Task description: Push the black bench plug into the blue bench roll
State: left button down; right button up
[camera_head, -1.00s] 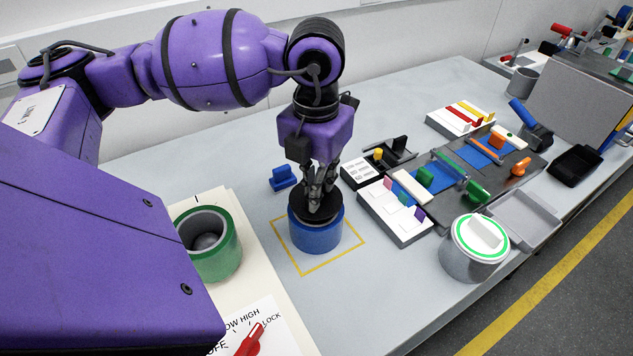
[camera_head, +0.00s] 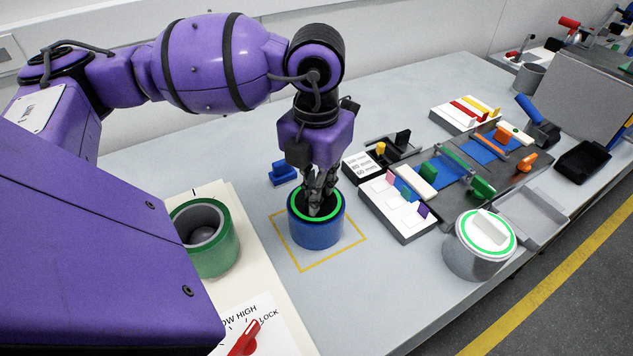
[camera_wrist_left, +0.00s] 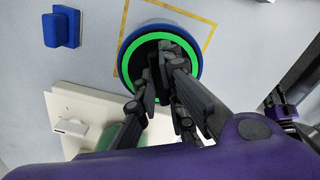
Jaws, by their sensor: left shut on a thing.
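The blue bench roll (camera_head: 315,232) stands upright inside a yellow square outline on the grey bench. A bright green ring (camera_head: 293,209) shows around its top. The black bench plug (camera_head: 326,209) sits down inside the roll's mouth, its dark top within the ring. My left gripper (camera_head: 318,203) reaches down from above and is shut on the plug; its fingers hide much of it. In the left wrist view the fingers (camera_wrist_left: 160,88) cover the middle of the plug, and the green ring surrounds it. A purple and dark part of mine, perhaps the right gripper (camera_wrist_left: 275,100), shows at the right edge, unclear.
A green roll (camera_head: 212,240) stands on a pale board at left, near a red lever (camera_head: 244,340). A small blue block (camera_head: 283,174) lies behind the blue roll. A white tray of coloured tabs (camera_head: 398,215) and a grey can (camera_head: 470,258) with a green ring are to the right.

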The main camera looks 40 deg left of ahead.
pick_arm(q)
jog(key=c, duration=1.8)
grip_release()
jog(key=shift+o, duration=0.2)
jog(key=shift+r, duration=0.15)
notch_tip(320, 180, up, 12)
